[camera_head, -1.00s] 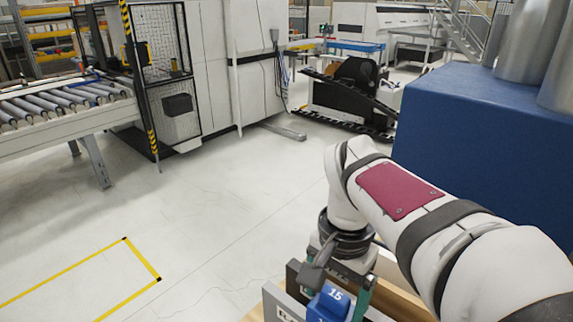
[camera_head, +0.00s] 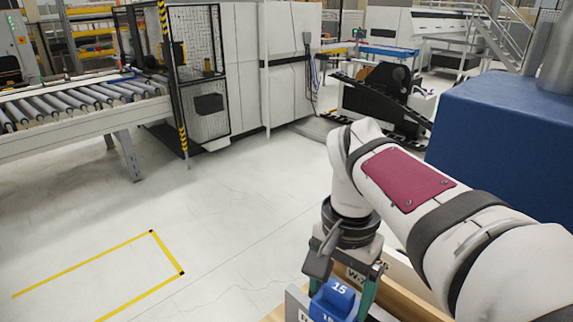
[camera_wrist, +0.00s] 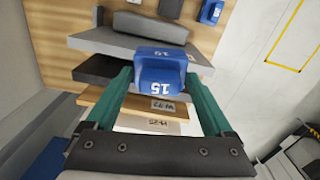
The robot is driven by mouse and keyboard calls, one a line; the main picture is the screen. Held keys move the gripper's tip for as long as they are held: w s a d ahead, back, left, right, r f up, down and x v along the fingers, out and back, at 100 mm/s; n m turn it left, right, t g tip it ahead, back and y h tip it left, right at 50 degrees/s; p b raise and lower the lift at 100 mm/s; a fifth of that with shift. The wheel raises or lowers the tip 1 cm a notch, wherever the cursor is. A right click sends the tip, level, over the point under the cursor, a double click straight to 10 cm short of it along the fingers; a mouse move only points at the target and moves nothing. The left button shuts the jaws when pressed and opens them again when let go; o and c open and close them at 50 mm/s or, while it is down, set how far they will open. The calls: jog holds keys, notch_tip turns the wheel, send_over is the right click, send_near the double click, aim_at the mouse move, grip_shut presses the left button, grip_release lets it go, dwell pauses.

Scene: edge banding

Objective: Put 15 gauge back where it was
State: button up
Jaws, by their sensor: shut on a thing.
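The blue 15 gauge (camera_wrist: 162,72) is between the two green fingers of my gripper (camera_wrist: 163,85) in the wrist view, with its number showing upside down. The gripper is shut on it. In the head view the gauge (camera_head: 334,298) shows at the bottom, with "15" on top, held between the fingers of my gripper (camera_head: 343,295). Its lower part is cut off by the frame edge. Labelled sample boards lie below and around it; I cannot tell whether the gauge touches them.
Another blue gauge (camera_wrist: 211,11) sits at the top right of the wooden board (camera_wrist: 60,30) in the wrist view. A grey slab (camera_wrist: 130,48) and a dark block (camera_wrist: 105,70) lie near the held gauge. A large blue block (camera_head: 510,140) stands right of my arm.

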jog(key=s+a+f+n, duration=0.3)
jog(key=a+f+n, duration=0.15)
jog(key=a, duration=0.45)
jog(key=s+a+f+n, duration=0.35)
jog(key=a+f, duration=0.25)
jog(key=a, duration=0.3)
jog(key=s+a+f+n, duration=0.4)
jog(key=a+f, duration=0.1)
jog(key=a, duration=0.4)
jog(key=f, duration=1.1)
jog(key=shift+s+a, duration=0.3)
